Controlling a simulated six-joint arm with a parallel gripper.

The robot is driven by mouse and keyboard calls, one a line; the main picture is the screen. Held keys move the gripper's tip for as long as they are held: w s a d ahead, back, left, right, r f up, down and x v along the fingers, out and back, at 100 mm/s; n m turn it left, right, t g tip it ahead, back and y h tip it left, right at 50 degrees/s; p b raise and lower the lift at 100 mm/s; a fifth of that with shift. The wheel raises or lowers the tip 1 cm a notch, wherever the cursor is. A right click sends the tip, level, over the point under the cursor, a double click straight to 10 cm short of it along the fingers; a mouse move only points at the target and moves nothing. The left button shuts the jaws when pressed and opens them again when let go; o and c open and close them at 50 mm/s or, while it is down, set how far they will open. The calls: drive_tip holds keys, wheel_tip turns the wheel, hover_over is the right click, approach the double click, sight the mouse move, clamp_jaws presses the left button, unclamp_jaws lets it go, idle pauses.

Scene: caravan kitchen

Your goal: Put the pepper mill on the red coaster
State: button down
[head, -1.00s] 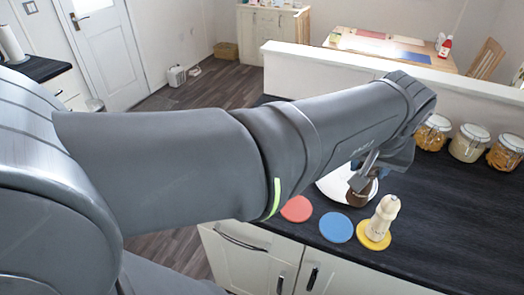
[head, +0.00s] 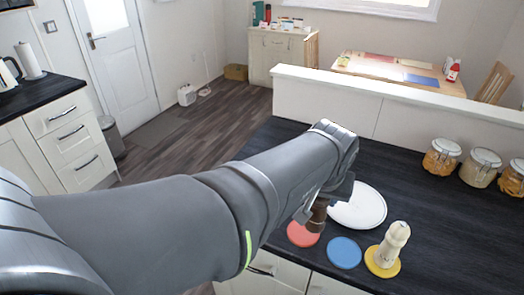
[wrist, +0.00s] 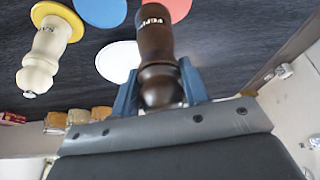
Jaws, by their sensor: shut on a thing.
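The dark brown pepper mill (wrist: 155,45) carries light lettering in the wrist view. My gripper (wrist: 160,92) is shut on it, with a blue finger on each side. In the head view the mill (head: 318,214) hangs at the upper right edge of the red coaster (head: 302,235) and covers part of it. I cannot tell the gap beneath the mill. The red coaster also shows beside the mill in the wrist view (wrist: 180,9). A cream mill (head: 392,245) stands upright on the yellow coaster (head: 383,265).
The blue coaster (head: 344,253) lies between the red and yellow ones. A white plate (head: 362,207) lies just right of my gripper. Several glass jars (head: 441,157) stand at the back right. The dark worktop (head: 450,230) is clear at the right.

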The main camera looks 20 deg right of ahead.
drive_tip(key=w+f, duration=0.3)
drive_tip(key=f, duration=0.3)
drive_tip(key=shift+a, duration=0.4)
drive_tip(key=shift+f, duration=0.1)
drive_tip(key=c, duration=0.8)
unclamp_jaws()
drive_tip(key=v, duration=1.2)
drive_tip(key=shift+r, duration=0.2)
drive_tip(key=shift+w+f, duration=0.1)
